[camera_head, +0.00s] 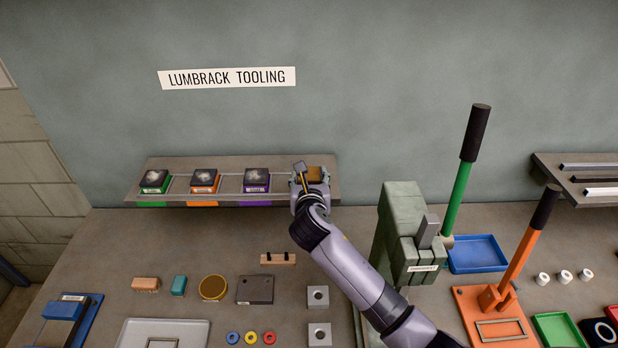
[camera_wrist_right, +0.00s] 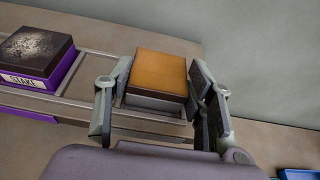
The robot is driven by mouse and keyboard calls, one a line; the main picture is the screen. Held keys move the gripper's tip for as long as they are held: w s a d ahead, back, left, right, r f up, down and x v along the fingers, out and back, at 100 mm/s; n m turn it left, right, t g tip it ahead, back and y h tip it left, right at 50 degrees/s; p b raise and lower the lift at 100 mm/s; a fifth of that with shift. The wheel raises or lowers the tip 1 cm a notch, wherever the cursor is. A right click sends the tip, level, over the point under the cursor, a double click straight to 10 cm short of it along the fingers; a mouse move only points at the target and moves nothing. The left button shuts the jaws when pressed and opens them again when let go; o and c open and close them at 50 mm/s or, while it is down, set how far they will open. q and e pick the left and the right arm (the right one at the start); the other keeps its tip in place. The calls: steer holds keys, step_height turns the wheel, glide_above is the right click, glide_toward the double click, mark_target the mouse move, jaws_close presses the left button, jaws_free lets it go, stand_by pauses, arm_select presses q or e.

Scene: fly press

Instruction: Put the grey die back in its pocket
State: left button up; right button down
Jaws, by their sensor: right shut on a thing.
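The grey die (camera_wrist_right: 155,102) shows in the right wrist view as a block with grey sides and an orange-brown top. Its top also shows in the head view (camera_head: 315,174). My right gripper (camera_wrist_right: 158,92) is shut on it, one finger on each side; in the head view the gripper (camera_head: 311,178) is at the right end of the wall shelf (camera_head: 152,199). The die is at the rightmost pocket, framed by metal rails (camera_wrist_right: 140,127). I cannot tell whether its underside rests on the shelf. My left gripper is not in view.
Green (camera_head: 155,181), orange (camera_head: 204,181) and purple (camera_head: 255,180) dies with dark tops sit left along the shelf. A green fly press (camera_head: 400,225) with a tall lever stands right of my arm. Small parts lie on the bench below.

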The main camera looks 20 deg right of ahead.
steer(key=shift+r, duration=0.2)
steer(key=c, duration=0.7)
jaws_free()
steer(key=shift+s, duration=0.1)
steer(key=shift+o, duration=0.3)
steer(key=shift+f, duration=0.1)
steer(key=shift+f, duration=0.2)
steer(key=v, duration=1.2)
